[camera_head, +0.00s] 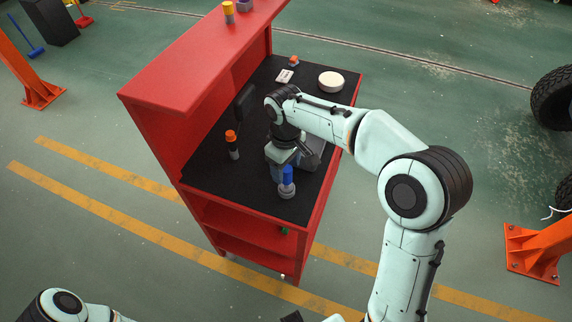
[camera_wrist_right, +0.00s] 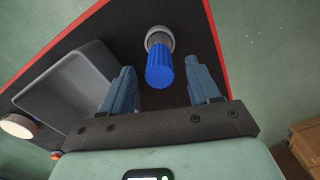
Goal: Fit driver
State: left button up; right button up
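A driver with a ribbed blue handle (camera_head: 287,175) stands upright in a round grey base on the black cart top, near its front corner. In the right wrist view the blue handle (camera_wrist_right: 160,66) lies ahead of and between the fingertips, with its grey base (camera_wrist_right: 158,34) beyond. My right gripper (camera_head: 282,161) is just behind the driver in the head view. In the wrist view the right gripper (camera_wrist_right: 159,68) is open and empty, fingers apart on both sides of the handle. My left gripper is not in view; only part of the left arm shows at lower left.
An orange-capped item (camera_head: 232,142) stands left on the red cart (camera_head: 190,80). A grey bin (camera_head: 314,153) sits right of the gripper, partly hidden; it also shows in the wrist view (camera_wrist_right: 70,80). A white round object (camera_head: 331,81) lies at the back.

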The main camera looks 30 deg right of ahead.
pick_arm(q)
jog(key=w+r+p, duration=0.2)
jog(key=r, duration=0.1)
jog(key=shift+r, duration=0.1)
pick_arm(e)
notch_tip(320, 180, up, 13)
jog(key=shift+r, duration=0.2)
dwell(0.3)
